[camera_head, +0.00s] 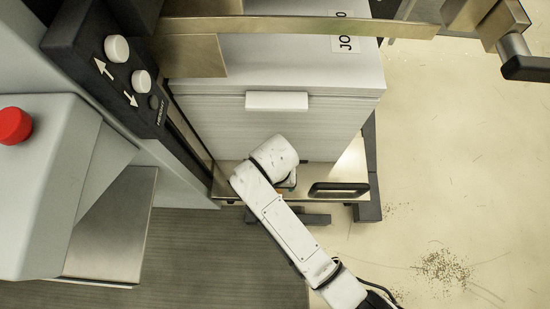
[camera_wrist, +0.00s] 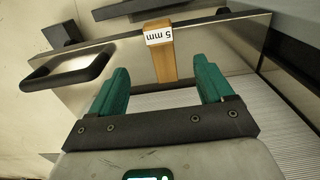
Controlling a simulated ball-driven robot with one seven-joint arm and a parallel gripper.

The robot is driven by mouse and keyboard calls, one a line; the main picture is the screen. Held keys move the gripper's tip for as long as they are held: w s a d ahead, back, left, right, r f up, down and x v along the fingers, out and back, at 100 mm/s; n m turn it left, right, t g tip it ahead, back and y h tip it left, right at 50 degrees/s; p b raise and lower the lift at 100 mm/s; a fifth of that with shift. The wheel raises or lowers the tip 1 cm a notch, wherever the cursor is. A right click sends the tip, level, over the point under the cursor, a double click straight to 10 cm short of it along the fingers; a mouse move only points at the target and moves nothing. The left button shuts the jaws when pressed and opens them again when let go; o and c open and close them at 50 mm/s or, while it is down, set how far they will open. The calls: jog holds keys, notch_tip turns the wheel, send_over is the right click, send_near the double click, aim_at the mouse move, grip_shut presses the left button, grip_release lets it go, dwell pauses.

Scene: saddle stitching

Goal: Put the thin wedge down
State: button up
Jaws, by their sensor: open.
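The thin wedge is a wooden strip (camera_wrist: 164,62) with a white end label reading "5 mm", seen in the wrist view. It lies on a metal plate (camera_wrist: 118,52), its labelled end towards the plate's far edge. My gripper (camera_wrist: 160,72) has green fingers standing wide apart, one on each side of the wedge. Gaps show between the wedge and both fingers, and nothing is held. In the head view my white arm covers the gripper and most of the wedge at the front of the paper stack (camera_head: 275,130).
A black handle (camera_head: 340,189) sits on the plate right of my arm; it also shows in the wrist view (camera_wrist: 68,72). A control panel (camera_head: 112,62) and a red button (camera_head: 14,126) are at left. A metal bar (camera_head: 300,26) crosses above the stack. Floor at right is mostly clear.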

jog(key=shift+r, duration=0.6)
jog(key=s+d+r, duration=0.1)
jog(key=s+d, duration=0.1)
jog(key=d, duration=0.7)
jog(key=s+d+r, duration=0.1)
jog(key=s+d, duration=0.1)
jog(key=d, duration=0.7)
jog(key=s+d+r+t, duration=0.1)
jog(key=s+d+r, duration=0.4)
jog(key=s+d, duration=0.4)
jog(key=shift+s, duration=0.4)
